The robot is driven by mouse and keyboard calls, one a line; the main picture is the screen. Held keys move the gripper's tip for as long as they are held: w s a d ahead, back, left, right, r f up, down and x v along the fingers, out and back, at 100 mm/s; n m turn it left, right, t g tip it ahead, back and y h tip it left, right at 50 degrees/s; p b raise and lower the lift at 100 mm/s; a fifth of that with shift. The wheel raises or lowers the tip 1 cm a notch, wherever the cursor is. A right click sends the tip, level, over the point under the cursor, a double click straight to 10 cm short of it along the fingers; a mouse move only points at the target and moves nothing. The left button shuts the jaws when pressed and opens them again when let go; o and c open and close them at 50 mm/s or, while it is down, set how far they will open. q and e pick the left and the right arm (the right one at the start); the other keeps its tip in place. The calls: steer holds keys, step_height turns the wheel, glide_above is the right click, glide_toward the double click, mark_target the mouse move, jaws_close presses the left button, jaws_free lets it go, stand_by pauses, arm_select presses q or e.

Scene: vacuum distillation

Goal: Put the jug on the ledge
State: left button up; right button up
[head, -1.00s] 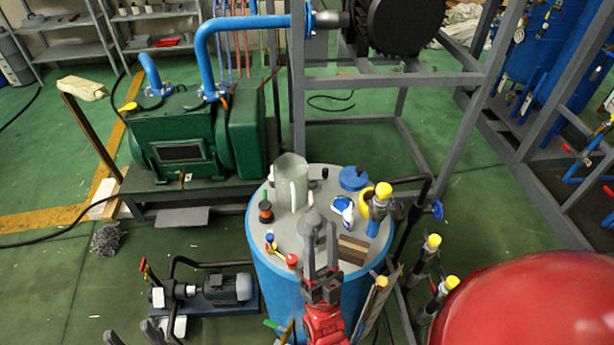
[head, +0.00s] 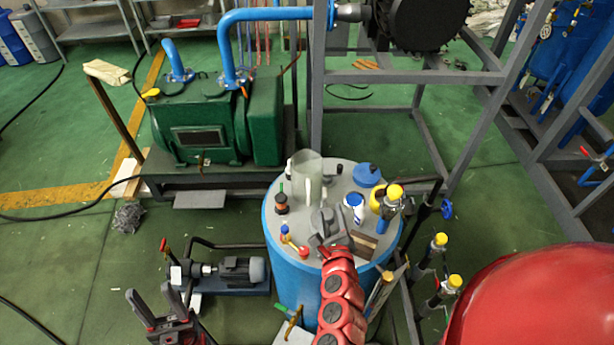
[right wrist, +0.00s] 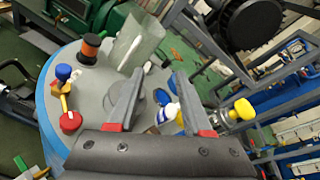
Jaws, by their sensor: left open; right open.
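The clear, tall jug (head: 308,178) with a white upright strip stands on the grey top of a blue drum (head: 287,250). It also shows in the right wrist view (right wrist: 148,42), beyond my fingers. My right gripper (head: 322,232) is open over the drum top, nearer than the jug and apart from it. My left gripper (head: 155,304) is open and empty, low at the left, away from the drum. I cannot tell which surface is the ledge.
Around the jug are a dark-and-orange spool (head: 282,204), a blue lid (head: 367,174), a white-and-blue bottle (head: 355,207) and a brown block (head: 364,244). A green pump (head: 200,130), a grey frame (head: 420,77) and a red tank (head: 540,300) surround the drum.

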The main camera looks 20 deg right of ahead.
steer(key=s+a+f+m+g+y, duration=0.1)
steer(key=s+a+f+m+y, duration=0.1)
steer(key=a+m+y, duration=0.15)
steer(key=b, duration=0.8)
glide_toward(309, 198)
steer(key=shift+m, duration=0.25)
steer(key=x, duration=0.4)
steer(key=shift+w+a, duration=0.35)
steer(key=shift+w, duration=0.1)
steer(key=shift+w+f, duration=0.15)
steer(key=shift+w, duration=0.2)
steer(key=shift+w+d+f, duration=0.1)
steer(key=shift+w+d, duration=0.1)
steer(key=shift+w, duration=0.25)
steer(key=shift+d+f+p+x, duration=0.15)
steer(key=shift+p+x, duration=0.15)
steer(key=shift+x, duration=0.75)
steer(key=shift+d+f+p+x, duration=0.1)
steer(key=shift+p+x, duration=0.2)
steer(key=shift+x, duration=0.8)
steer(key=shift+s, duration=0.1)
jaws_close()
